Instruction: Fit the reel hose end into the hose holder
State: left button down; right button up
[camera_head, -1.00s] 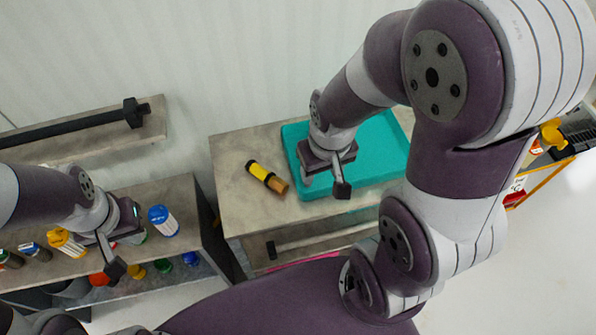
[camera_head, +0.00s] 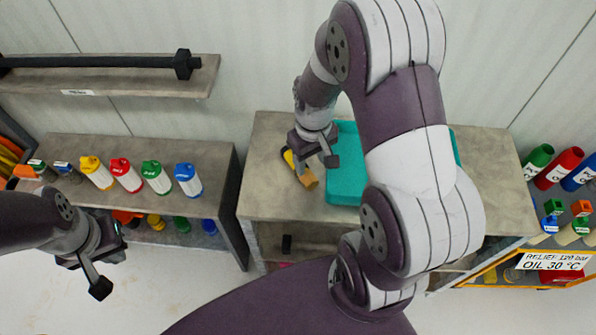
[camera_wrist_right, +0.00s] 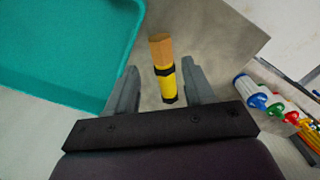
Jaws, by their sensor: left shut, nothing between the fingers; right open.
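A short yellow cylinder with black bands and a brown end (camera_head: 308,179) lies on the grey bench top, partly hidden by my right gripper (camera_head: 314,160). In the right wrist view the yellow cylinder (camera_wrist_right: 167,87) lies between the two open fingers of my right gripper (camera_wrist_right: 158,82), with gaps at its sides. I cannot tell if it is the reel hose end. My left gripper (camera_head: 104,272) is shut and empty, in front of the left shelf. I cannot make out a hose holder for certain.
A teal tray (camera_head: 343,190) is right of the cylinder on the bench (camera_head: 262,190). Colour-capped bottles (camera_head: 157,177) stand on the left shelf. A black bar (camera_head: 100,62) lies on the wall shelf. More bottles (camera_head: 560,168) stand at the right. My right arm hides part of the bench.

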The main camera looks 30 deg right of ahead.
aim_at(308, 175)
jog(key=f, duration=0.8)
jog(key=shift+w+a, duration=0.1)
jog(key=shift+w, duration=0.3)
jog(key=shift+r, duration=0.1)
grip_shut()
